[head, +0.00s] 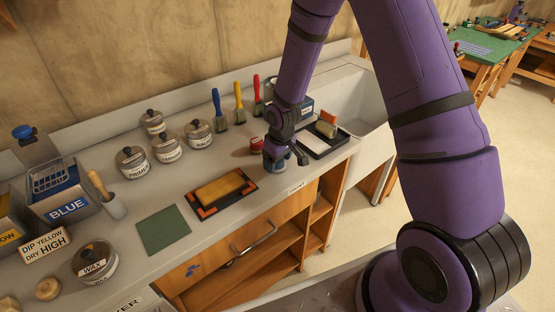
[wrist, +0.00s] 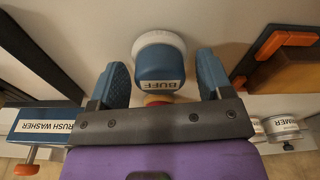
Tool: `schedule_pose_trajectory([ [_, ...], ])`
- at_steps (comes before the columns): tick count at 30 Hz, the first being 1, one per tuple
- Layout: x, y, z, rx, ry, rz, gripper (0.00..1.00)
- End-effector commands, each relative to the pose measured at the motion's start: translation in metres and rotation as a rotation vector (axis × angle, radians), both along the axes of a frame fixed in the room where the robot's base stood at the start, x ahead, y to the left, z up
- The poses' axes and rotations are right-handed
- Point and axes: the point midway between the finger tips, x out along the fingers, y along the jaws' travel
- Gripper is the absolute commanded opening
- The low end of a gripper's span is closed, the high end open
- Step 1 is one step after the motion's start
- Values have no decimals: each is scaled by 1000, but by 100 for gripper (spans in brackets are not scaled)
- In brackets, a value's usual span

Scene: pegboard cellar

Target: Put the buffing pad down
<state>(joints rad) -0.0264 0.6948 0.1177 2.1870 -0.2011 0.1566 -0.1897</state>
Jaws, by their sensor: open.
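The buffing pad (wrist: 160,66) has a blue body with a BUFF label and a round white pad. In the wrist view it sits between the two blue fingers of my gripper (wrist: 162,76), with a gap visible on each side. My gripper is open. In the head view my gripper (head: 284,156) is low over the grey counter (head: 225,215), near its front edge. The buffing pad there is a small blue shape (head: 274,165), mostly hidden by the gripper. It appears to rest on the counter.
An orange-cornered black mat with a yellow block (head: 220,188) lies to the left. A black tray (head: 322,142) and the sink (head: 352,105) are to the right. A red item (head: 257,145) is close behind the gripper. Brushes (head: 239,103) and lidded tins (head: 166,147) stand further back.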

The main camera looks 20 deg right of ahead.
Motion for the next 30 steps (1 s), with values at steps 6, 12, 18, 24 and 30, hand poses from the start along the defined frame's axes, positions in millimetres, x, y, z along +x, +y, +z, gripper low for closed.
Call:
schedule_pose_trajectory([
  [6,0,-1,12,0,-2,0,73],
  [12,-3,-3,44,1,-5,0,73],
  [18,-7,-5,80,1,-3,-2,73],
  [24,-11,-6,108,0,-2,-1,73],
  [30,-12,-7,121,0,0,-1,73],
])
